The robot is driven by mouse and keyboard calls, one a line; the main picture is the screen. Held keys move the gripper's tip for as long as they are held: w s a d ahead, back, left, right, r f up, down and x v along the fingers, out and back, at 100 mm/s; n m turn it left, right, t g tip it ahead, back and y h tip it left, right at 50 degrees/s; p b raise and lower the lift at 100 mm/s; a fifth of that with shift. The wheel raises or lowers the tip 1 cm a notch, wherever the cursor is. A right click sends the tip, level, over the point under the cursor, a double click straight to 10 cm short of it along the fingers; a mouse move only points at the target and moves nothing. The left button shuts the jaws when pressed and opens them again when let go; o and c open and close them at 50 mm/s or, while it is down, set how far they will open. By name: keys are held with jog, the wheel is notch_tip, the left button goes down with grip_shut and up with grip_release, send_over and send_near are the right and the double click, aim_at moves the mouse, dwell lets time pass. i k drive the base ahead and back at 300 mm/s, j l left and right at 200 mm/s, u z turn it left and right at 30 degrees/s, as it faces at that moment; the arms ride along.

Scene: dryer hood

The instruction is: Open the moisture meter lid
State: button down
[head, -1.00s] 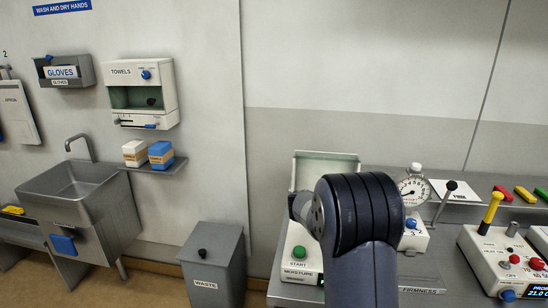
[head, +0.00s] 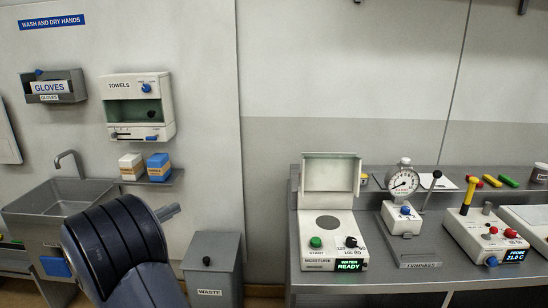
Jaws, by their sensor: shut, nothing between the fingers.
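The moisture meter (head: 327,232) is a pale box on the steel bench, with a green START button (head: 316,242), a black knob (head: 351,242) and a lit display ending in "READY" (head: 349,265). Its lid (head: 331,174) stands raised at the back, and a round grey plate (head: 328,222) is bare on top. My dark arm fills the lower left. The grey tip of my gripper (head: 168,212) shows past it, shut and empty, well left of the meter and apart from it. Most of the gripper is hidden behind my arm.
A waste bin (head: 212,265) stands left of the bench (head: 370,282). The firmness gauge (head: 403,205) and a probe unit (head: 485,235) stand right of the meter. A sink (head: 65,205) and a towel dispenser (head: 138,106) are at left.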

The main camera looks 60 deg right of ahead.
aim_at(320, 171)
jog(key=i+j+z, duration=0.1)
jog(key=i+z, duration=0.2)
jog(key=i+j+z, duration=0.2)
jog(key=i+z, duration=0.15)
jog(key=i, duration=0.15)
jog(key=i+l+z, duration=0.15)
jog(key=z, duration=0.25)
jog(key=i+z, duration=0.6)
jog(key=z, duration=0.15)
jog(key=i+z, duration=0.35)
jog(key=k+j, duration=0.05)
